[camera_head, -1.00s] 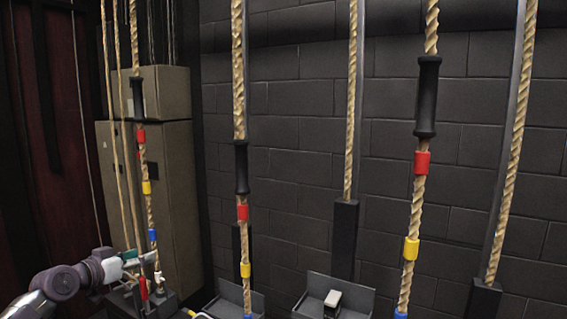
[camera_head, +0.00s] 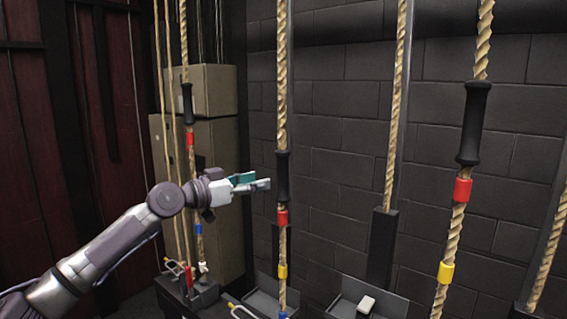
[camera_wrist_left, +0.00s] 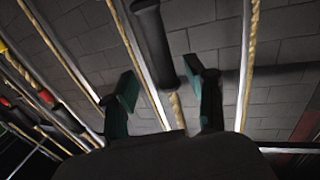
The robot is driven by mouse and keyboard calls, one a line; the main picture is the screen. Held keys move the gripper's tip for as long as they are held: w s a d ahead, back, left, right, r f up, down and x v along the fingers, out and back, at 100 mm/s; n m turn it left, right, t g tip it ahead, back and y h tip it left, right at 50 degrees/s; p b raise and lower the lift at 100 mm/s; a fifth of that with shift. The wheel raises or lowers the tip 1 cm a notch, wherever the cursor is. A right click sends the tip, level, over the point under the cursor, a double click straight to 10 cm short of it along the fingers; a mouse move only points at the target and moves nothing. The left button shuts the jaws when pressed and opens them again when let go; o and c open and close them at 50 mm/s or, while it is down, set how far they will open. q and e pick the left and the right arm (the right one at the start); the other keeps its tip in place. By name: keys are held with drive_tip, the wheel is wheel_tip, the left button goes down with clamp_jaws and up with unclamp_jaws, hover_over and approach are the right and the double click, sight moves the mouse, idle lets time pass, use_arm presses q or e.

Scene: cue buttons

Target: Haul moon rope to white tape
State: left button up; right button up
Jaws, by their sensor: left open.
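My left gripper (camera_head: 254,182) is open and empty, just left of the black handle (camera_head: 283,177) on the middle rope (camera_head: 282,80). In the left wrist view the open fingers (camera_wrist_left: 160,82) point toward a black handle (camera_wrist_left: 154,42), which lies ahead between them. I cannot tell whether they touch it. Below the middle rope's handle are red tape (camera_head: 282,217) and yellow tape (camera_head: 282,271). A white piece (camera_head: 203,267) shows low on the left rope (camera_head: 184,50). No moon mark is readable on any rope. My right gripper is not in view.
Another handled rope with a black grip (camera_head: 473,122) hangs at the right, with red and yellow tape. Plain ropes run beside dark metal posts (camera_head: 382,248). A tray-like box (camera_head: 350,300) with a pale block is low in the middle. A cabinet (camera_head: 222,150) stands behind the left ropes.

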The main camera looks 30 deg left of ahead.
sight(278, 175)
use_arm(q)
drive_tip(key=p+x, duration=0.4)
drive_tip(key=x, duration=0.3)
drive_tip(key=shift+w+d+r, duration=0.1)
drive_tip(key=shift+w+r, duration=0.05)
drive_tip(key=shift+w, duration=0.2)
drive_tip(key=shift+w+d+p, duration=0.2)
drive_tip(key=shift+w+p, duration=0.2)
drive_tip(key=shift+w, duration=0.15)
drive_tip(key=c, duration=0.4)
clamp_jaws()
